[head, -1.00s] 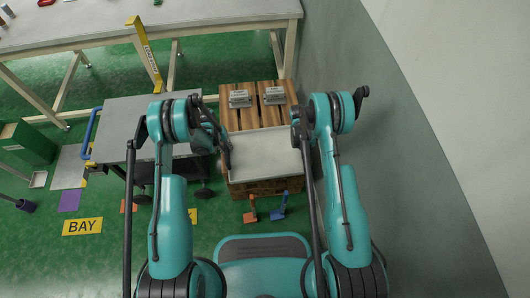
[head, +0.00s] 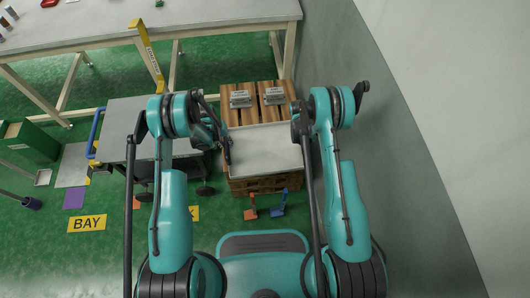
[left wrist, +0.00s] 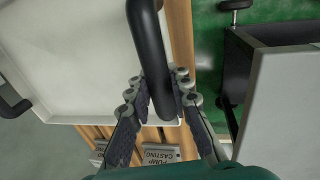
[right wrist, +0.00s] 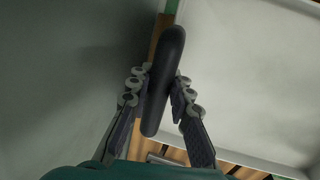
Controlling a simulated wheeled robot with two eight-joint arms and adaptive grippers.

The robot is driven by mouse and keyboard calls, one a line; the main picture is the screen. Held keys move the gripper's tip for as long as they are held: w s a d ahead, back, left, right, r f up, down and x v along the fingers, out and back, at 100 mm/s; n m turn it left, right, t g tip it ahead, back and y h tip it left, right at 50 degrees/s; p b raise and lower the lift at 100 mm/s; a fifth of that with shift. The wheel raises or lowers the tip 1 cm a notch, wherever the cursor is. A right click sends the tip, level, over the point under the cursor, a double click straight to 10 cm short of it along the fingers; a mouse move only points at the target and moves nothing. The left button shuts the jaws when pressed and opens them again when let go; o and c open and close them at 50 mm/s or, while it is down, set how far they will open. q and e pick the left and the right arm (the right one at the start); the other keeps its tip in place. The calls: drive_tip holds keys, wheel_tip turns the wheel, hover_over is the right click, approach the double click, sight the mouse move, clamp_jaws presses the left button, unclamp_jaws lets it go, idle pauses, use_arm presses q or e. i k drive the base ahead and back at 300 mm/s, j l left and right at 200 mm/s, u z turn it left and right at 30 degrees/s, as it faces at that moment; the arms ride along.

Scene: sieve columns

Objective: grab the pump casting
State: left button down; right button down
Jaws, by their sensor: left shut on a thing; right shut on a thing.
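Two grey blocks, a left one (head: 241,98) and a right one (head: 275,95), lie on wooden slats beyond a pale tray (head: 265,150). In the left wrist view a block marked PUMP CASTING (left wrist: 161,154) shows partly behind my fingers. My left gripper (head: 227,150) is shut on the tray's black left handle (left wrist: 150,50). My right gripper (head: 299,128) is shut on the black right handle (right wrist: 163,85). The tray is empty and lies over the near part of the slatted crate. Neither gripper touches a grey block. I cannot tell whether the tray rests on the crate.
A grey cart (head: 125,130) with a blue handle stands close on the left. A wall (head: 400,150) runs close on the right. A long workbench (head: 200,12) crosses the back. An orange and a blue item (head: 280,203) sit at the crate's near side.

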sight(238, 99)
drive_tip(key=i+j+z, duration=0.1)
drive_tip(key=j+z, duration=0.3)
drive_tip(key=j, duration=0.25)
drive_tip(key=j+z, duration=0.4)
drive_tip(key=j, duration=0.2)
drive_tip(key=k+j+z, duration=0.1)
drive_tip(key=j+z, duration=0.25)
drive_tip(key=j, duration=0.3)
drive_tip(key=k+j+z, duration=0.15)
drive_tip(key=j+z, duration=0.25)
drive_tip(key=j, duration=0.25)
